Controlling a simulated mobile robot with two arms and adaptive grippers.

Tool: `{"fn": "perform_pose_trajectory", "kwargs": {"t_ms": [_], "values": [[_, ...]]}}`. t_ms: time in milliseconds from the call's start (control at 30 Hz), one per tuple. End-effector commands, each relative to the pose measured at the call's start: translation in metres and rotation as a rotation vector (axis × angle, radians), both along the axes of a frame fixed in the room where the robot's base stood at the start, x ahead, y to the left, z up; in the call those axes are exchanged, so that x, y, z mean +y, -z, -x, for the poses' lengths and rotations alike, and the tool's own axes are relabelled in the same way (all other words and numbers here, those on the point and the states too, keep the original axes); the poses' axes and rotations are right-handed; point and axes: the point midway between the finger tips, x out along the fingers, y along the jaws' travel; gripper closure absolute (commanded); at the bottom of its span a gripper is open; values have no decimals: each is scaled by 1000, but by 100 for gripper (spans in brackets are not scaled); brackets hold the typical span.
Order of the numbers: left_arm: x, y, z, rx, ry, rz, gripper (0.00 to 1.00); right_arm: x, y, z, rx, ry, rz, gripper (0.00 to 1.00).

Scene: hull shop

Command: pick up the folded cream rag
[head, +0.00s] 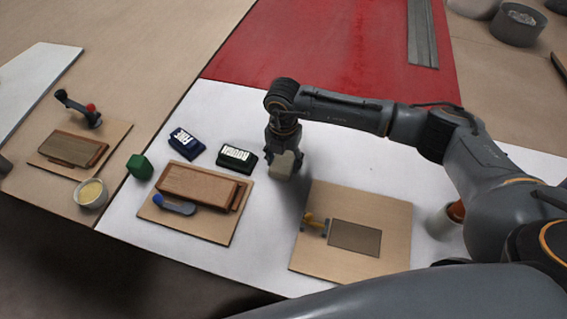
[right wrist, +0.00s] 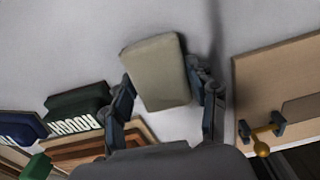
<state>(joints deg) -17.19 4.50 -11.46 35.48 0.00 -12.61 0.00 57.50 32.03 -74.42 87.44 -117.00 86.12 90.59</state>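The folded cream rag (head: 283,165) is a small beige block between the fingers of my right gripper (head: 285,160), near the middle of the white table section. In the right wrist view the rag (right wrist: 158,72) fills the space between the fingertips of the right gripper (right wrist: 162,82). Both fingers meet its sides, and its far end sticks out past them. A dark shadow lies on the white surface below it; whether it still touches the table is hard to tell. My left gripper is not in view.
A dark "ROUGH" block (head: 237,158) sits just left of the gripper, with a blue block (head: 186,144) beyond it. A board with a wooden block (head: 197,186) is at lower left. A board with a dark plate (head: 354,237) is at lower right. The red area (head: 340,50) behind is mostly clear.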

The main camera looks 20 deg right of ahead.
Motion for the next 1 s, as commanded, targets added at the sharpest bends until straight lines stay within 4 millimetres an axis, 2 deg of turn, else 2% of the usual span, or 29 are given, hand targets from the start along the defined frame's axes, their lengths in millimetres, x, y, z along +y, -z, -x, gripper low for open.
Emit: {"fn": "perform_pose_trajectory", "kwargs": {"t_ms": [33,100,400,567,733,867,1000], "values": [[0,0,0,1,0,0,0,0,0,0,-1,0,-1,60],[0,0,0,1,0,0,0,0,0,0,-1,0,-1,74],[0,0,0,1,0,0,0,0,-1,0,-1,0,-1,75],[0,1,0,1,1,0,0,0,-10,-1,-1,1,-1,75],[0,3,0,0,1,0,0,1,-35,0,-5,-2,-1,75],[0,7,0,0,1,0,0,18,-59,17,-4,-7,-4,75],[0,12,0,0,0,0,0,38,-93,37,-7,-8,-3,75]]}}
